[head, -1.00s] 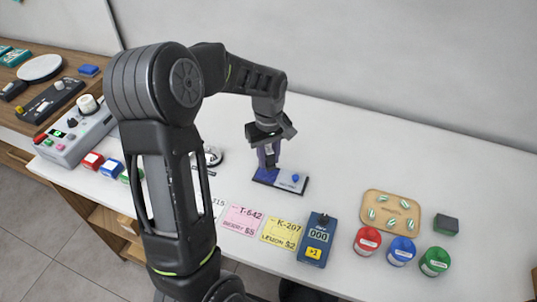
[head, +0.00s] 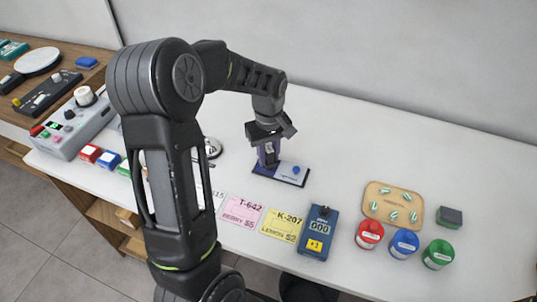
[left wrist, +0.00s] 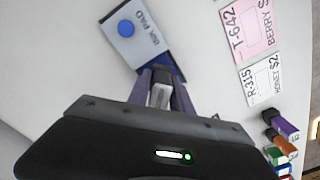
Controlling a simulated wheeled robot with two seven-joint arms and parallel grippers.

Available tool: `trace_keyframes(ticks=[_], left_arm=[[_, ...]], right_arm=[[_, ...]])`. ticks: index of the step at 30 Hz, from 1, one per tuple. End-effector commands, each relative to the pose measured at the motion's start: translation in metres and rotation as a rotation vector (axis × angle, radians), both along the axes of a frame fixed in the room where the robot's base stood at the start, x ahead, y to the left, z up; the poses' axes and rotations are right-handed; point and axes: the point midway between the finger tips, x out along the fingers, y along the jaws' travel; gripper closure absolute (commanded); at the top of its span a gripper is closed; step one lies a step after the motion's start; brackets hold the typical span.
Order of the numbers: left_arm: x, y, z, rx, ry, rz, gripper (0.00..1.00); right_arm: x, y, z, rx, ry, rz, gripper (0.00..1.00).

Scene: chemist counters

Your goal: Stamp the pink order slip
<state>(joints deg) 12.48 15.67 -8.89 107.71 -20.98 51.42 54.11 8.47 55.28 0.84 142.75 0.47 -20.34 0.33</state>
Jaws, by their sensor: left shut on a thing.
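The pink order slip (head: 241,210), marked T-642, lies flat on the white counter; it also shows at the top right of the left wrist view (left wrist: 250,25). My left gripper (head: 268,154) is shut on a stamp, whose pale grey part (left wrist: 160,90) shows between the fingers in the left wrist view. My right gripper is out of view.
A yellow slip (head: 283,225) and a blue counter device (head: 319,233) lie right of the pink slip. A white slip (left wrist: 264,82) lies on its other side. Red (head: 369,235), blue (head: 404,243) and green (head: 438,254) tins stand at right. The counter behind the ink pad is clear.

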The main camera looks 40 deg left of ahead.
Motion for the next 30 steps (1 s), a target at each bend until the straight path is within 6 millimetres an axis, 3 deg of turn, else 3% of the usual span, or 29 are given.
trace_keyframes(ticks=[30], left_arm=[[0.0,0.0,-0.01,0.0,0.0,0.0,1.0]], right_arm=[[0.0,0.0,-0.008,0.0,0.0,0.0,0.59]])
